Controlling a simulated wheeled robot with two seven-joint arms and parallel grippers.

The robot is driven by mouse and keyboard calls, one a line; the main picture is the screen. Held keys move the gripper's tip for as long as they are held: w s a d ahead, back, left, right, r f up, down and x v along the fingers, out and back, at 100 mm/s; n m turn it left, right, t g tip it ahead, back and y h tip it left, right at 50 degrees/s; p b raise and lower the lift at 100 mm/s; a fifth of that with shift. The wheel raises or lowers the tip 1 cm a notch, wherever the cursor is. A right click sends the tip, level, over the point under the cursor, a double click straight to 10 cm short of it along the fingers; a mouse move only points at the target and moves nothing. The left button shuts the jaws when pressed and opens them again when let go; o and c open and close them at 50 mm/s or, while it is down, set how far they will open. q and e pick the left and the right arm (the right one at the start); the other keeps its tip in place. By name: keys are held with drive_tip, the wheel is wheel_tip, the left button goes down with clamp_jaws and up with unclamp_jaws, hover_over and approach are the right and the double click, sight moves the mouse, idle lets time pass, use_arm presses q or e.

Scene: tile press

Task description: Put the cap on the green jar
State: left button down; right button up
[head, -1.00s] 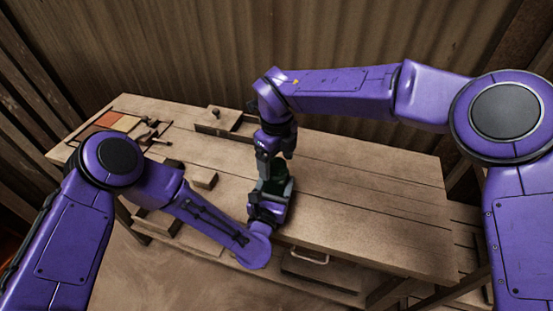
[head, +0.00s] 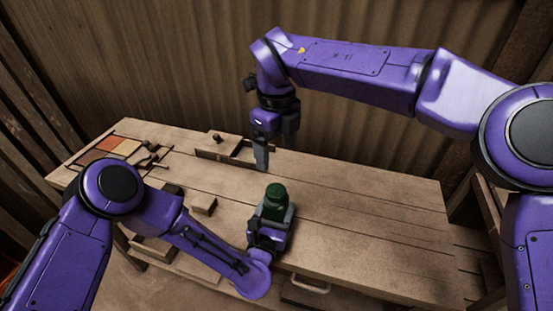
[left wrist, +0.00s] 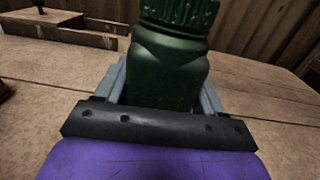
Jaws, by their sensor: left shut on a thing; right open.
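The green jar (head: 275,210) stands upright near the front edge of the workbench. A ribbed green cap (head: 276,189) sits on its top. In the left wrist view the jar (left wrist: 168,80) fills the middle, and the cap (left wrist: 180,12) is cut off by the top edge. My left gripper (head: 273,219) is shut on the jar's body, with a grey finger on each side. My right gripper (head: 276,157) is open and empty, above and behind the cap and apart from it. The jar's base is hidden by my left gripper.
A wooden block with a small knob (head: 217,140) stands at the back of the bench (head: 370,220). A tray with coloured tiles (head: 100,147) lies at the far left. A small wooden block (head: 203,204) is left of the jar. The bench's right side is clear.

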use_arm(q)
drive_tip(key=shift+c, duration=0.2)
unclamp_jaws()
drive_tip(key=b+v, duration=0.3)
drive_tip(key=v, duration=0.6)
drive_tip(key=shift+s+f, duration=0.1)
drive_tip(key=shift+s, duration=0.15)
drive_tip(key=shift+s+a, duration=0.2)
drive_tip(key=shift+s, duration=0.3)
